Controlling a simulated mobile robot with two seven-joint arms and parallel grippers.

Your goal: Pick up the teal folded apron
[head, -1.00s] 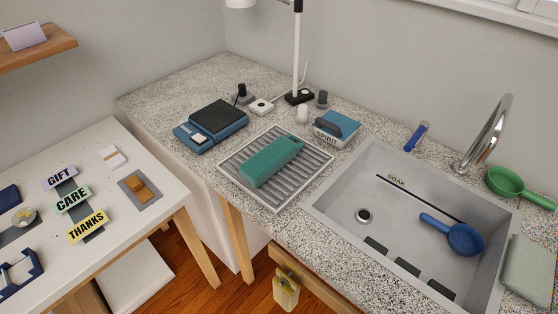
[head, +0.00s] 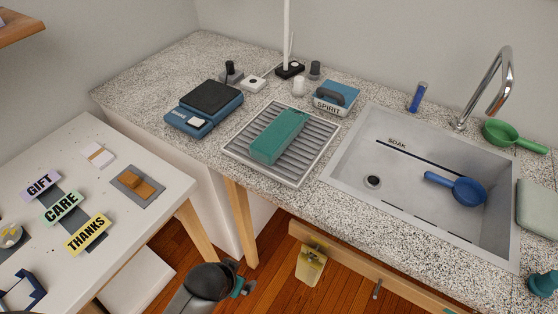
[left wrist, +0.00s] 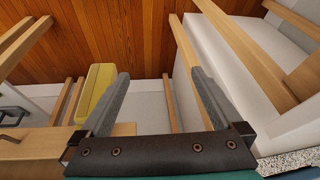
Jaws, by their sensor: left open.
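The teal folded apron (head: 278,136) is a long, flat teal bundle lying on a ribbed grey draining tray (head: 234,148) on the counter, left of the sink. Part of my left arm shows at the bottom of the head view, below the counter's front edge and well short of the apron. In the left wrist view my left gripper (left wrist: 160,75) is open, with nothing between its fingers. The apron cannot be made out in that view. My right gripper is not seen.
A blue scale (head: 204,108) stands left of the tray and a blue SPIRIT box (head: 337,98) behind it. The sink (head: 405,165) holds a blue ladle (head: 456,188). A white table (head: 130,220) with word tags stands left.

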